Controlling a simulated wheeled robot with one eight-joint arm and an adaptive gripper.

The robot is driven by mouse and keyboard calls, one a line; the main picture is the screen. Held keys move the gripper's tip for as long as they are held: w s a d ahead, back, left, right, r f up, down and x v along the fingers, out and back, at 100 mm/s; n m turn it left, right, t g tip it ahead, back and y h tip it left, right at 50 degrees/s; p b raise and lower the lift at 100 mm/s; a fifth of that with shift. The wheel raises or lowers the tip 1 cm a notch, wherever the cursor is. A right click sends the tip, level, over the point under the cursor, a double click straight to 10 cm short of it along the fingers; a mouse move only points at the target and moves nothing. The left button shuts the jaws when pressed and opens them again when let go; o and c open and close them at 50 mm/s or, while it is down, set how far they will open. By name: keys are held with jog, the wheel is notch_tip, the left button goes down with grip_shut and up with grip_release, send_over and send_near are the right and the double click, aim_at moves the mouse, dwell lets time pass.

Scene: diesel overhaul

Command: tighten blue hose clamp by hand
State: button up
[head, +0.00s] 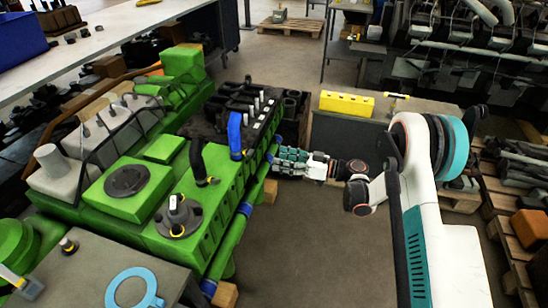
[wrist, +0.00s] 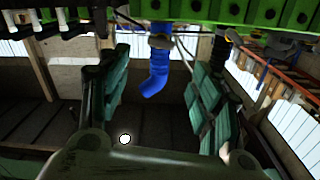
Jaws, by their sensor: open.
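The blue hose (head: 236,132) stands up from the green engine (head: 225,200) in the head view. In the wrist view the blue hose (wrist: 155,78) hangs down from the green engine side at the top, with a metallic clamp band (wrist: 160,42) around its engine end. The clamp's screw detail is too small to tell. My gripper (head: 282,161) is at the engine's right side, to the right of the hose. In the wrist view its teal-padded fingers (wrist: 160,90) are spread, one on each side of the hose, which appears beyond them. Nothing is held.
A black hose (head: 198,162) rises nearer on the engine. A green pipe with blue bands (head: 245,209) runs along the engine's right side. A yellow block (head: 347,103) lies on a bench behind my gripper.

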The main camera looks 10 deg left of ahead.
aim_at(252, 153)
jog(key=shift+d, duration=0.25)
jog(key=a, duration=0.9)
jog(key=shift+w+a+f, duration=0.15)
jog(key=shift+w+a, duration=0.1)
jog(key=shift+w, duration=0.1)
jog(key=shift+w+a, duration=0.1)
jog(key=shift+a, duration=0.6)
jog(key=shift+c, duration=0.3)
jog(key=c, duration=1)
